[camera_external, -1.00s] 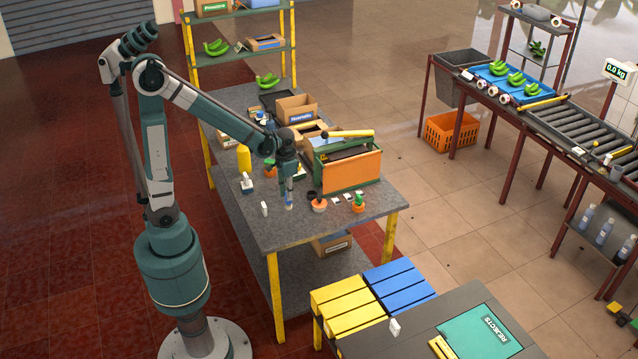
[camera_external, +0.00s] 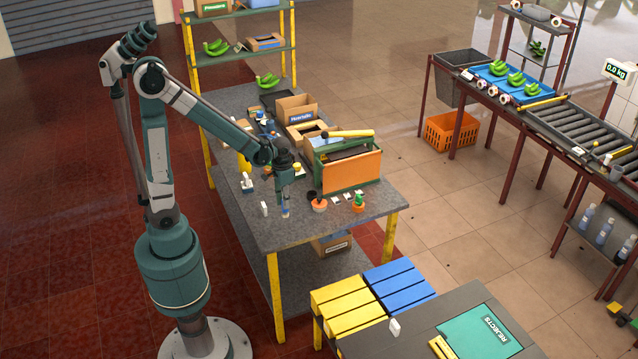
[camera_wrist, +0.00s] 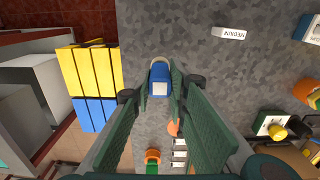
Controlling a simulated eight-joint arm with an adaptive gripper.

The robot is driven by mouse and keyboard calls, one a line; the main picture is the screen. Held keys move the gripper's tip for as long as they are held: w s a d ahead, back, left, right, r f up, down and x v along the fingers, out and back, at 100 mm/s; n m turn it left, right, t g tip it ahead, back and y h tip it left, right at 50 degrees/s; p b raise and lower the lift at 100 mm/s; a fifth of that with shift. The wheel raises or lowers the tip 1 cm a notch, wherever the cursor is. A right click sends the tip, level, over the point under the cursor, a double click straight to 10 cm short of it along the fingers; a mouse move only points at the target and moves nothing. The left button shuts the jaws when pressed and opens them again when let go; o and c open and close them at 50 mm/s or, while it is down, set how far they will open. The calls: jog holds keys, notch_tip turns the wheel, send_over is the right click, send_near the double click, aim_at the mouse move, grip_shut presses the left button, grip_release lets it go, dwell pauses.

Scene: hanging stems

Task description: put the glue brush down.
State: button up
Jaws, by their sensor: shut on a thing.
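The glue brush (camera_wrist: 160,78) shows in the wrist view as a blue piece with a pale end, held between the two fingertips of my gripper (camera_wrist: 162,90). In the external view my gripper (camera_external: 285,202) points down over the front part of the grey table (camera_external: 300,232). The blue and pale brush (camera_external: 286,211) sticks out below the fingers, close to the tabletop. I cannot tell whether its lower end touches the table. The fingers hide part of it.
A small white sign (camera_external: 264,208) reading MEDIUM stands left of the brush; it also shows in the wrist view (camera_wrist: 229,33). Orange pots (camera_external: 319,204) and a green and orange box (camera_external: 350,172) stand to the right. The table front is clear.

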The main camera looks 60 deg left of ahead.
aim_at(285, 214)
jog(key=shift+f, duration=1.8)
jog(key=shift+f, duration=0.1)
jog(key=shift+f+b, duration=0.35)
jog(key=shift+f, duration=1.65)
jog(key=shift+f, duration=0.15)
jog(key=o, duration=0.9)
jog(key=shift+r+p, duration=0.6)
jog(key=shift+r, duration=5.55)
